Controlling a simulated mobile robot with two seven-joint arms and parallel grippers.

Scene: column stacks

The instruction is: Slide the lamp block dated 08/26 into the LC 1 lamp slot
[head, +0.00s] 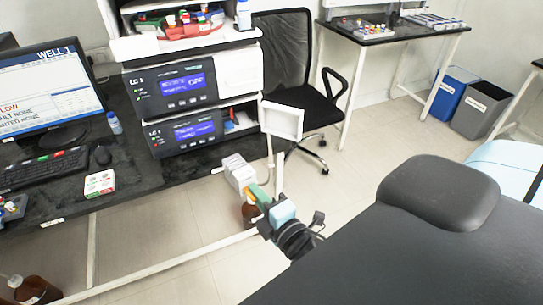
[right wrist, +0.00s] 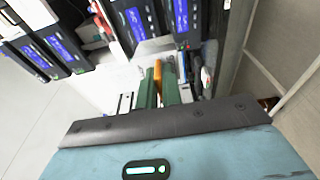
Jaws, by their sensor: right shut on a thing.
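My right gripper (head: 256,192) has green fingers and is low in front of the desk, below and right of the LC 1 stack. A white block (head: 238,171) with small print is at its fingertips; I cannot read a date on it. In the right wrist view the green fingers (right wrist: 158,92) are shut, with an orange part (right wrist: 158,74) between them. The LC 1 stack has an upper module (head: 172,84) and a lower module (head: 185,131) with lit blue displays. An opening (head: 240,115) is at the lower module's right, beside a white open panel (head: 282,120). My left gripper is out of view.
The desk (head: 130,172) carries a monitor (head: 45,90), keyboard (head: 42,168), mouse (head: 103,155) and small box (head: 100,183). A black chair (head: 300,80) stands behind the panel.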

